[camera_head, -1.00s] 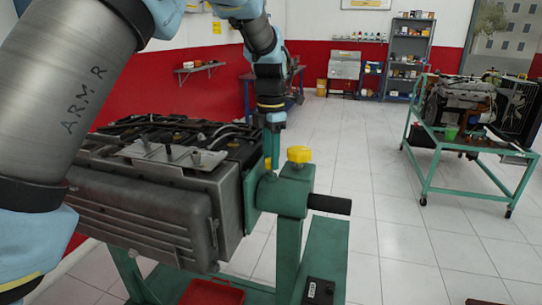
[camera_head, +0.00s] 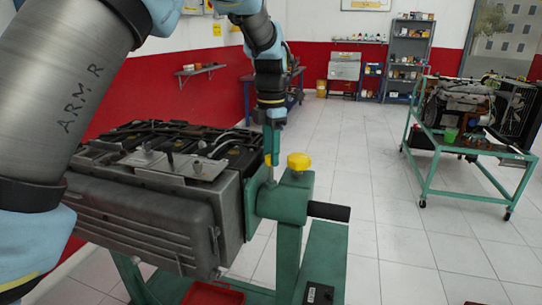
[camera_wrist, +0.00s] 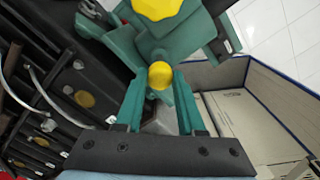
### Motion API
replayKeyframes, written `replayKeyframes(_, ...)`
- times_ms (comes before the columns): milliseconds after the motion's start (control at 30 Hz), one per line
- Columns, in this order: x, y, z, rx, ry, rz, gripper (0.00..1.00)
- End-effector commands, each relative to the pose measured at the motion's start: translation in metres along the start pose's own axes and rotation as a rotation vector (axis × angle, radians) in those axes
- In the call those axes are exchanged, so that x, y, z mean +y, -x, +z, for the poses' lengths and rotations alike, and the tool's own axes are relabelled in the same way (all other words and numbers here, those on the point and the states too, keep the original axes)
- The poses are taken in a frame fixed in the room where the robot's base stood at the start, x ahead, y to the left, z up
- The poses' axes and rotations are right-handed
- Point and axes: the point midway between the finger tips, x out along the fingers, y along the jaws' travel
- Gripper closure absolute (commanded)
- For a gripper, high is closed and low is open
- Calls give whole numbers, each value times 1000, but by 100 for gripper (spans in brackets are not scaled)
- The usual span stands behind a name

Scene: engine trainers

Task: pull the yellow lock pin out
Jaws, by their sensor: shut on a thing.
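My gripper (camera_head: 272,150) points down at the green stand head (camera_head: 284,203), beside the engine's end. It is shut on the yellow lock pin (camera_head: 268,159), and a thin grey shaft shows below the pin's yellow head, above the green head. In the wrist view the pin's rounded yellow head (camera_wrist: 160,75) sits between the tips of my two teal fingers (camera_wrist: 160,88). A larger yellow knob (camera_head: 299,161) stands to the right on the same head, apart from my gripper. Whether the pin's lower end is still in its hole is hidden.
The grey engine (camera_head: 150,215) fills the space left of the pin. A black handle (camera_head: 329,211) sticks out right from the stand head. A red tray (camera_head: 213,293) lies below. A green cart (camera_head: 470,150) with another engine stands at right, with clear floor between.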

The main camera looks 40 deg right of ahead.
Motion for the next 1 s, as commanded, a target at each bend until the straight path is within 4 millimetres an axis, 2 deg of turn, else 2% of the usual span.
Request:
replayKeyframes(33,0,12,1,-2,-1,1,100)
replayKeyframes(67,0,13,1,-2,-1,1,100)
replayKeyframes(333,0,14,1,-5,-1,2,100)
replayKeyframes(367,0,14,1,-5,-1,2,61)
replayKeyframes(633,0,12,1,-2,0,2,31)
replayKeyframes(867,0,12,0,-1,0,1,31)
replayKeyframes(1000,1,19,1,-3,0,2,31)
